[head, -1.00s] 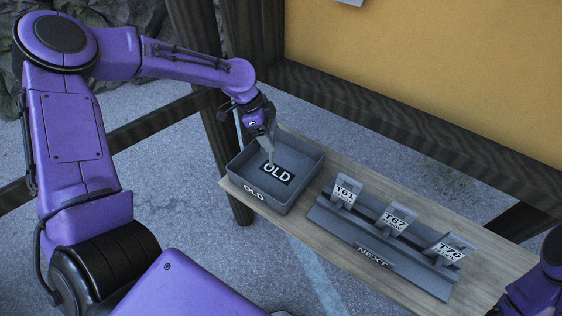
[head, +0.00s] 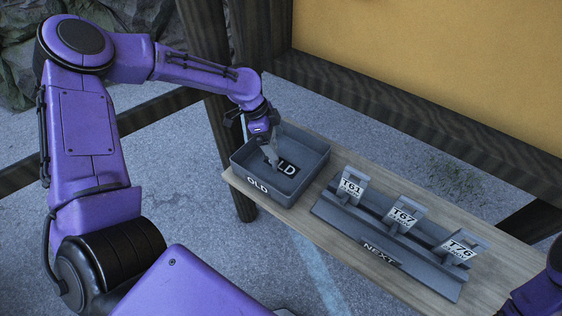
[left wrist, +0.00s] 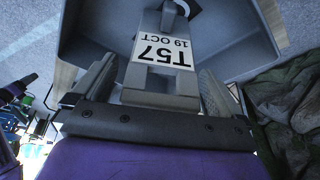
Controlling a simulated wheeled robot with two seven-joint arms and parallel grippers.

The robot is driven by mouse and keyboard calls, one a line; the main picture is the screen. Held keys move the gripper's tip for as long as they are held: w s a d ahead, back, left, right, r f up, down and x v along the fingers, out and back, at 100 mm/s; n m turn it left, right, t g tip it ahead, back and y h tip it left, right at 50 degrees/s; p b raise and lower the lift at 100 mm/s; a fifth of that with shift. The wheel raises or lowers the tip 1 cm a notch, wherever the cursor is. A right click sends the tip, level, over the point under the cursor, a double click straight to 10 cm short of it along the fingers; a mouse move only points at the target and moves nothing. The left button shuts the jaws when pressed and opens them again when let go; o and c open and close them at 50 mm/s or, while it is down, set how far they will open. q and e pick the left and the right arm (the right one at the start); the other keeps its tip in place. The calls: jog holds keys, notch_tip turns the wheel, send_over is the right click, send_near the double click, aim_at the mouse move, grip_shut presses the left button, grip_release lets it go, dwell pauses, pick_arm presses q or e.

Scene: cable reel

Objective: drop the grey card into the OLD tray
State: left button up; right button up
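The grey card (left wrist: 160,58) shows in the left wrist view with a white label reading T57 19 OCT, upside down. In the head view, the left gripper (head: 272,150) points down inside the OLD tray (head: 238,178), over the tray floor. It partly covers the O of the OLD sign (head: 286,167) there. The card's lower end is hard to make out in the head view. My right gripper is out of view.
A grey rack (head: 350,240) marked NEXT stands right of the tray, holding cards T61 (head: 350,187), T67 (head: 403,216) and T76 (head: 459,248). Both stand on a wooden shelf (head: 330,143). A dark frame with a yellow panel (head: 440,70) rises behind.

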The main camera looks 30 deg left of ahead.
pick_arm(q)
jog(key=shift+r, duration=0.1)
jog(key=b+v, duration=0.1)
jog(key=v, duration=0.9)
jog(key=shift+r+b, duration=0.2)
jog(key=shift+b, duration=0.15)
jog(key=shift+a, duration=0.1)
